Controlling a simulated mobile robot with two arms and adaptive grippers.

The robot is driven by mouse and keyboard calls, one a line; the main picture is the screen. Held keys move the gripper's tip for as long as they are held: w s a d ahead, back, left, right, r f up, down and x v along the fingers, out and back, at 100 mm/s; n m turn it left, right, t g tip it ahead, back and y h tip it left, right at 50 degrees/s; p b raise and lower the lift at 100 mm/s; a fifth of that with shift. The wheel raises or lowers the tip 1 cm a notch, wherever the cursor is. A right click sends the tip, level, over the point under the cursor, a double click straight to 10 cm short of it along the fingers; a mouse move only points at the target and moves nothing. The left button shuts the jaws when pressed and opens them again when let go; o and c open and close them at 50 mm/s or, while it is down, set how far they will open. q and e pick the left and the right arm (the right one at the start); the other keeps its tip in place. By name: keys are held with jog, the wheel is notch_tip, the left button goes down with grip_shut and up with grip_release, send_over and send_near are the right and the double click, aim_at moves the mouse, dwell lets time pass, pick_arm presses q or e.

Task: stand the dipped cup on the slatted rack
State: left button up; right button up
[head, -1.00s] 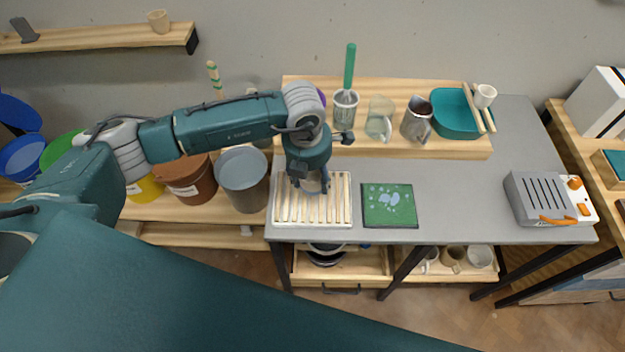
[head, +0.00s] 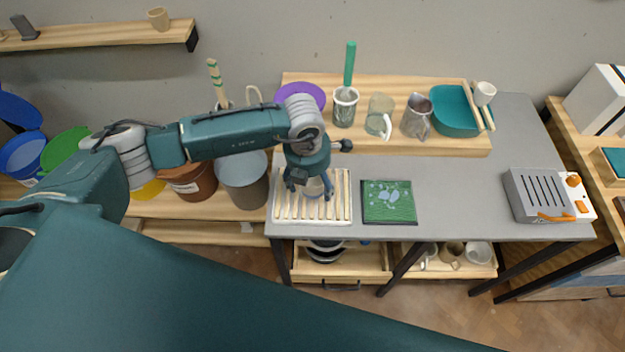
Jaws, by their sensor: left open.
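The slatted rack (head: 342,207), pale wooden slats in a white tray, lies at the left end of the grey table. A small pale cup (head: 314,187) is on the slats toward the back of the rack, partly hidden by my left gripper. It looks upright, though its base is hard to make out. My left gripper (head: 311,191) points down over it from behind, with its fingers open on either side of the cup. I cannot tell whether a finger still touches it. My right gripper is not in view.
A green mat (head: 389,202) lies right of the rack. A grey heater-like box (head: 545,196) stands far right. Buckets stand left.

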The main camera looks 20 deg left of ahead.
pick_arm(q)
jog(key=shift+r, duration=0.25)
notch_tip(320, 180, up, 12)
jog(key=s+b, duration=0.1)
jog(key=b, duration=0.3)
jog(key=shift+s+a+f, duration=0.15)
jog(key=shift+s, duration=0.2)
